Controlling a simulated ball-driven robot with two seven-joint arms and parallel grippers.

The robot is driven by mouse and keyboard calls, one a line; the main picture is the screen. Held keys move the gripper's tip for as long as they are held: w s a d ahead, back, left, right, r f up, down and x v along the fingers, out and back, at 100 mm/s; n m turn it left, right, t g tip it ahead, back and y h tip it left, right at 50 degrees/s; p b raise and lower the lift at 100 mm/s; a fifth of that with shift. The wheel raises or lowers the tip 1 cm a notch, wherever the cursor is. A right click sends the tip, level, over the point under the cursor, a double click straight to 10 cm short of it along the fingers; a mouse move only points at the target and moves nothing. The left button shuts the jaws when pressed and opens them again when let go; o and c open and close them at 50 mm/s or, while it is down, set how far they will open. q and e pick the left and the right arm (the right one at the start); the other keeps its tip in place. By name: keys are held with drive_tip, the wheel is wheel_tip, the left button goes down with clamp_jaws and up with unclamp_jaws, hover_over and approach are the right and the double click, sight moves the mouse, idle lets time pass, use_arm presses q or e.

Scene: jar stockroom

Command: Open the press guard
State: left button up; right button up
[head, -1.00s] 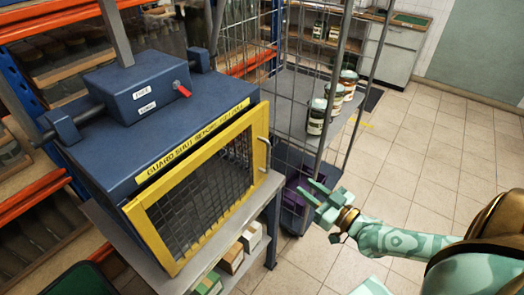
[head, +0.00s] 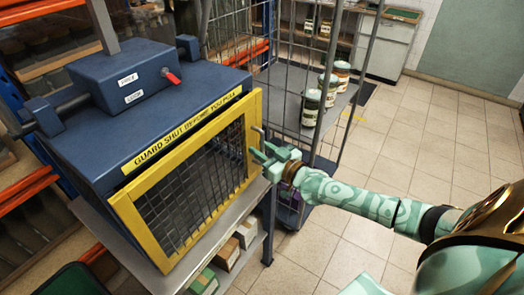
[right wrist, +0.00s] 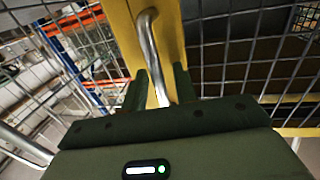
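The press (head: 150,105) is a blue box on a grey stand at the left. Its guard (head: 118,205), a yellow frame with wire mesh, stands across the front and looks shut. The guard's metal bar handle (head: 261,133) is on its right-hand side. My right gripper (head: 262,157) is at this handle, coming from the right. In the right wrist view, its fingers (right wrist: 160,85) are apart, with the handle (right wrist: 147,38) running between them. A firm hold on the bar does not show. My left gripper is not in view.
A wire cage trolley (head: 290,82) with several jars (head: 310,108) stands close behind my right gripper. Boxes (head: 226,252) sit on the shelf under the press. A red-tipped lever (head: 172,77) is on the press top. Tiled floor at the right is free.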

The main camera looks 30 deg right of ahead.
clamp_jaws()
drive_tip(key=shift+s, duration=0.1)
